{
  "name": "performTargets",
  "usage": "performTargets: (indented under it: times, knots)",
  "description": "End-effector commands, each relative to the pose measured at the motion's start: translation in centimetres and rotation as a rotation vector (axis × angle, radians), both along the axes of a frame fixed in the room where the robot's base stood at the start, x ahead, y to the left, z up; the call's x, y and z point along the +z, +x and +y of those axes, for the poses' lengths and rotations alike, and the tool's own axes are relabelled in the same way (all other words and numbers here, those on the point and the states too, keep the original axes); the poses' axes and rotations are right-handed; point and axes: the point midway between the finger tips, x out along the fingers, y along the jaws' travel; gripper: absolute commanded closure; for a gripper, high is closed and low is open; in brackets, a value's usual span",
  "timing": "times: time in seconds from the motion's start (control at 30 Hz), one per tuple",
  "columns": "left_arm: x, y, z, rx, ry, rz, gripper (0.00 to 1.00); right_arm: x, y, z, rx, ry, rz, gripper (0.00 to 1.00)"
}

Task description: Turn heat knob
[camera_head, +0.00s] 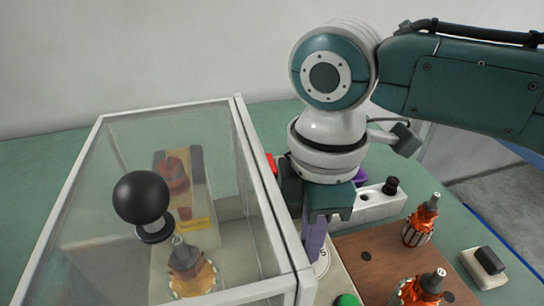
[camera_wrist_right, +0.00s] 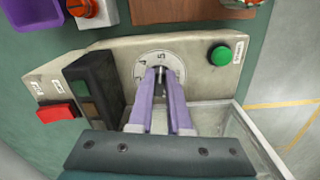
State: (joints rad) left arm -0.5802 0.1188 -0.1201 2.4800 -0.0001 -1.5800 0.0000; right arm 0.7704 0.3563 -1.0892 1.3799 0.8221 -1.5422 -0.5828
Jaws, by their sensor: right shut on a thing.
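The heat knob is mostly hidden between the purple fingers of my right gripper (camera_wrist_right: 160,76), which is shut on it. A round white dial plate (camera_wrist_right: 148,63) surrounds the knob; the numbers 4 and 5 show near the fingertips. The dial sits on a pale control panel (camera_wrist_right: 192,58), between a dark block (camera_wrist_right: 95,84) and a green button (camera_wrist_right: 221,54). In the head view my right gripper (camera_head: 318,256) reaches down to the panel, just right of the clear box. My left gripper is not in view.
A clear box (camera_head: 246,150) with a black ball handle (camera_head: 142,197) stands close left of my right gripper, with an orange armature (camera_head: 192,274) inside. A brown board (camera_head: 375,260) bears armatures at right. A red switch (camera_wrist_right: 55,113) is on the panel.

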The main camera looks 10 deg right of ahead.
Motion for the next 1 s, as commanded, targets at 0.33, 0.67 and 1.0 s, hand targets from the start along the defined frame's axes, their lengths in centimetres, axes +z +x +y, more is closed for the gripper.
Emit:
performTargets:
  times: [0.33, 0.67, 1.0]
  knots:
    - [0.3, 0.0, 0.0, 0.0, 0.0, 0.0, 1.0, 0.1, 0.0, 0.0, 0.025, 0.001, 0.0, 1.0]
    - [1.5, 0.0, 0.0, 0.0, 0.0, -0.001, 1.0, 0.3, 0.2, 0.0, 0.211, 0.001, 0.001, 1.0]
    - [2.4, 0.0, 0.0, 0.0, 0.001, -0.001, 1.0, 0.2, 0.5, 0.1, 0.515, 0.001, 0.001, 1.0]
